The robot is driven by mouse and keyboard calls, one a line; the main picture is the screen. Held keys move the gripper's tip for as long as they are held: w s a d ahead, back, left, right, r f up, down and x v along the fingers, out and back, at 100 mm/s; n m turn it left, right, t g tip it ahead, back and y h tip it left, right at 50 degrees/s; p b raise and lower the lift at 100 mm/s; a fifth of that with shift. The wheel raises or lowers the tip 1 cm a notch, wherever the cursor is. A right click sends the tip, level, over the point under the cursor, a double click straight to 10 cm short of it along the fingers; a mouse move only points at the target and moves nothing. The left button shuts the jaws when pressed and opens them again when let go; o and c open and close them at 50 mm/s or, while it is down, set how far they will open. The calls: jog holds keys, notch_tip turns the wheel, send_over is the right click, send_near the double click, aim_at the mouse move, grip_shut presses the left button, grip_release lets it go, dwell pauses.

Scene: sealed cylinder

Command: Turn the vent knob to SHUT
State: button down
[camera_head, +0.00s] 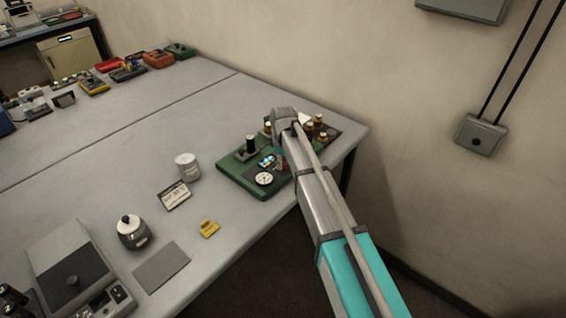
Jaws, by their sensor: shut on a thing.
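A green base (236,178) stands near the right end of the grey table. On it are a round white dial (264,179), a small blue and white part (267,160) and a dark upright post (250,143) on a grey mount. My arm reaches in from the lower right and bends down over the right part of this base. My gripper (281,157) is low at the base, mostly hidden by my own arm. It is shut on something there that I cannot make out. I cannot pick out the vent knob or read any SHUT mark.
Several small brown bottles (319,122) stand just behind my arm by the table's right edge. A white jar (187,167), a label card (174,196), a yellow piece (208,228) and a lidded pot (132,231) stand leftward. The wall is close behind.

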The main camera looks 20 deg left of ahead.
jog(key=shift+n, duration=0.6)
jog(key=shift+c, duration=1.9)
grip_release()
jog(key=shift+m, duration=0.4)
